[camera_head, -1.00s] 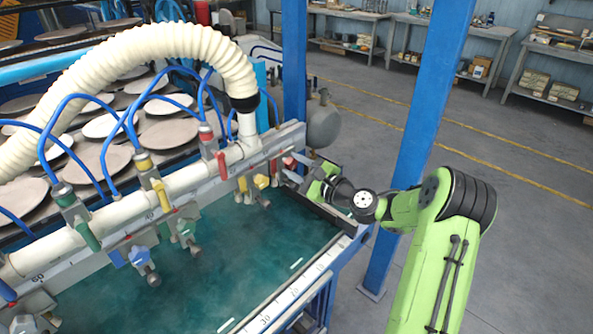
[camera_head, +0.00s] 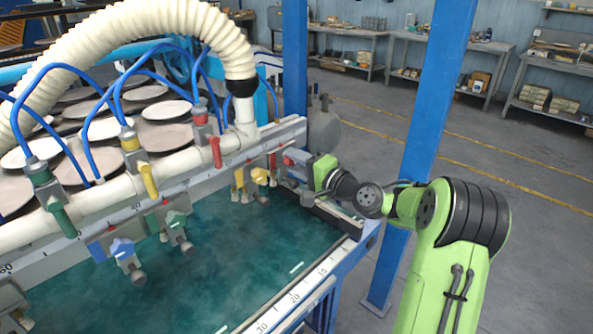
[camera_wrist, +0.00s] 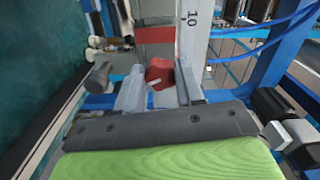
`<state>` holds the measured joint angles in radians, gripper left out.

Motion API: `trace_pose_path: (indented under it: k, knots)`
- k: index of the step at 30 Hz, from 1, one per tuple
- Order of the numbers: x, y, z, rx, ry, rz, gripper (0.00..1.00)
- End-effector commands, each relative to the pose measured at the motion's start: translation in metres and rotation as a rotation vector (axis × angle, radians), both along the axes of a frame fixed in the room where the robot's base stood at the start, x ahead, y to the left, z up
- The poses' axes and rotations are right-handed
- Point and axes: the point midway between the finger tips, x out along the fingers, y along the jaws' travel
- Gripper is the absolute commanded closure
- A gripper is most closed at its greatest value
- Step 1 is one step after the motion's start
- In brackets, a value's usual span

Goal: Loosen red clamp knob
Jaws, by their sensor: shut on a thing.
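The red clamp knob (camera_wrist: 160,73) shows in the wrist view between the two grey fingers of my gripper (camera_wrist: 158,88), which is shut on it. A red plate of the clamp (camera_wrist: 155,35) lies just beyond the knob. In the head view my gripper (camera_head: 290,165) reaches from the right to the clamp at the right end of the ruled rail. A red part of the clamp (camera_head: 272,165) shows just left of the fingers there. The fingers largely hide the knob in that view.
Yellow (camera_head: 259,176), green (camera_head: 175,220) and blue (camera_head: 122,248) clamp knobs sit along the same rail (camera_head: 190,180). A cream ribbed hose (camera_head: 150,20) and blue tubes arch above it. A blue post (camera_head: 425,130) stands close behind my arm. Grey floor is open at right.

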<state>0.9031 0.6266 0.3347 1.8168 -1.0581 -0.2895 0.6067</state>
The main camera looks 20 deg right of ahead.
Motion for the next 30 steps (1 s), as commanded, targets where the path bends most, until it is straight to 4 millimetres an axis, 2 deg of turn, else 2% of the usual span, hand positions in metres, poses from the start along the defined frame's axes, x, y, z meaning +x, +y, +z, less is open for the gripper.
trace_pose_path:
  k: [9, 25, 26, 30]
  knots:
    - [-0.0001, -0.0006, -0.0033, -0.108, -0.039, 0.000, 0.93]
    - [-0.0002, -0.0009, -0.0027, -0.131, -0.046, -0.001, 0.93]
    - [-0.0002, -0.0009, -0.0027, -0.130, -0.046, -0.001, 0.61]
    - [-0.0001, -0.0007, -0.0021, -0.130, -0.048, -0.001, 0.40]
